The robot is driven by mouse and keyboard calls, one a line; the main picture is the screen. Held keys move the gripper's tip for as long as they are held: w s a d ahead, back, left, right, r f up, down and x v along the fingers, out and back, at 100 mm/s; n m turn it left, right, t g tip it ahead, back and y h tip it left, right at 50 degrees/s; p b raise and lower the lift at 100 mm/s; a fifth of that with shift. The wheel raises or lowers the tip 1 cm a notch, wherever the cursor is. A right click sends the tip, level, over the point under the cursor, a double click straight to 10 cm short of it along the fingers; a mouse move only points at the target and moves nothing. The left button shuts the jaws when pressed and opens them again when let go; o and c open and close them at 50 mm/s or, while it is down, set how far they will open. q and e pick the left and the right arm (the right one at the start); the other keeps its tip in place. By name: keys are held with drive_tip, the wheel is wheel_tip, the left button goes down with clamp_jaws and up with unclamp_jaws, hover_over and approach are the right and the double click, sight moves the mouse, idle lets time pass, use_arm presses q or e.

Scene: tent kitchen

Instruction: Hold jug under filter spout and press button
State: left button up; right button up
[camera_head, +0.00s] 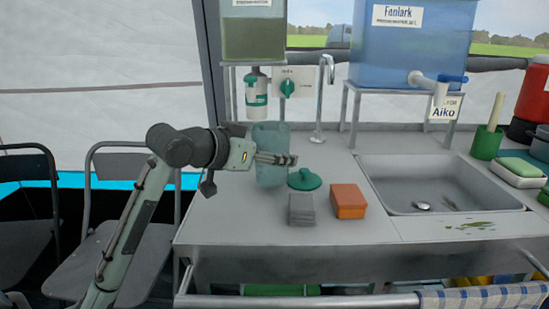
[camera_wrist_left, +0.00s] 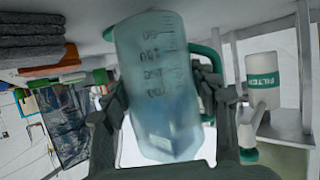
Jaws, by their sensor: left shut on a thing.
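A translucent blue-green jug (camera_head: 268,140) with measuring marks is in my left gripper (camera_head: 284,160), close to the counter; whether it touches the counter cannot be told. In the left wrist view the jug (camera_wrist_left: 155,75) sits between the fingers of the left gripper (camera_wrist_left: 160,105). A white filter (camera_head: 256,90) with a green label hangs under a green-tinted tank (camera_head: 253,38). In the head view the jug is below it and slightly right. The filter (camera_wrist_left: 262,80) also shows beside the jug in the wrist view. A green round knob (camera_head: 288,87) is on a panel right of the filter. My right gripper is out of view.
A green lid (camera_head: 304,180), grey block (camera_head: 301,209) and orange block (camera_head: 348,201) lie on the counter near the jug. A curved metal tap (camera_head: 325,72) stands behind. The sink (camera_head: 425,208) and blue tank (camera_head: 415,50) are to the right.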

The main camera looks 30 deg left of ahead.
use_arm(q)
drive_tip(key=w+a, duration=0.1)
drive_tip(key=w+a+b, duration=0.1)
drive_tip(key=a, duration=0.1)
drive_tip(key=w+a, duration=0.1)
drive_tip(key=a, duration=0.1)
drive_tip(key=shift+w+b, duration=0.25)
drive_tip(key=shift+b, duration=0.15)
drive_tip(key=shift+w+a+r, duration=0.1)
drive_tip(key=shift+w+a, duration=0.35)
drive_tip(key=shift+a, duration=0.35)
drive_tip(key=shift+w+a+p, duration=0.35)
drive_tip(key=shift+w+a, duration=0.2)
drive_tip(key=shift+a, duration=0.25)
drive_tip(key=shift+w+a+p, duration=0.3)
drive_tip(key=shift+w+a, duration=0.2)
drive_tip(key=shift+a, duration=0.25)
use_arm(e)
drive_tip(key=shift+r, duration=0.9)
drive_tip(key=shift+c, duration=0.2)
